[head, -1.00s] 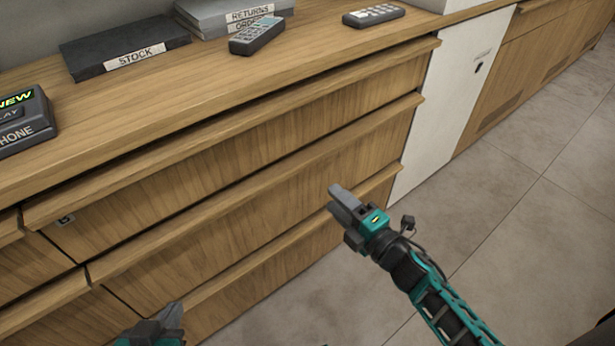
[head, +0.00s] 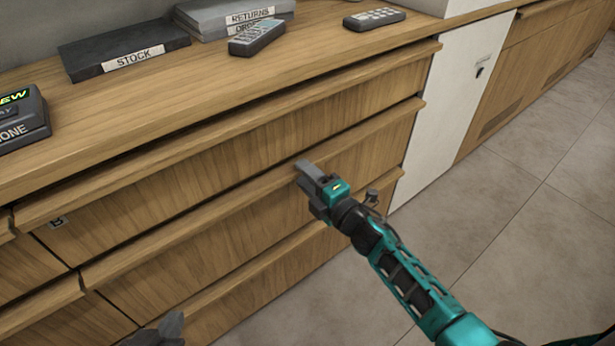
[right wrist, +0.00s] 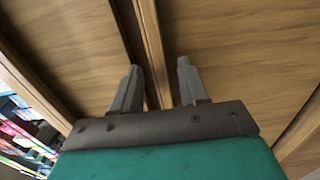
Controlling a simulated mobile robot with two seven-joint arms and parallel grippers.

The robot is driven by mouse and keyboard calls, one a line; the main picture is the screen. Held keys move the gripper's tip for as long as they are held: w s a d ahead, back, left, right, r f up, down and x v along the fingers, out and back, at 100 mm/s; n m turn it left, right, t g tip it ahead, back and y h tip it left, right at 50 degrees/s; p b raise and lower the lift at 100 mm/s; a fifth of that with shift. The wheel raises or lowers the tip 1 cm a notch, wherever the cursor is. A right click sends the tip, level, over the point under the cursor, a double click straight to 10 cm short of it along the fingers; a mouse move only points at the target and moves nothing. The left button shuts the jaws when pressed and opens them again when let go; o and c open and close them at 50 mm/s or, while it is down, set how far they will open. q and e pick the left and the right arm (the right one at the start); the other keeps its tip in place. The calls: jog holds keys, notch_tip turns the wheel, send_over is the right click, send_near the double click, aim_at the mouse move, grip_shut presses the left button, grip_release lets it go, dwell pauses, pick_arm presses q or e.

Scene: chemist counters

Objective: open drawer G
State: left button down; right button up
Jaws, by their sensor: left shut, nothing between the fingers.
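The wooden drawer fronts (head: 190,180) below the counter are stacked in rows with long lip handles. A small label (head: 57,222) sits at the left end of the upper front; it seems to read B. No label reading G can be made out, so I cannot tell which front is drawer G. My right gripper (head: 308,172) is at the lip (head: 255,190) of the middle front. In the right wrist view its two fingers (right wrist: 158,85) are apart, with the lip's edge running between them. My left gripper (head: 172,328) is shut and low at the bottom edge, mostly cut off.
On the counter lie a black STOCK binder (head: 125,50), grey binders (head: 230,14), a handset (head: 257,36), a keypad device (head: 374,18) and a phone device (head: 18,118). A white cabinet door (head: 455,90) stands right of the drawers. The tiled floor (head: 500,230) is clear.

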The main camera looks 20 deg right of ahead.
pick_arm(q)
jog(key=shift+f, duration=0.1)
pick_arm(e)
grip_shut()
dwell(0.4)
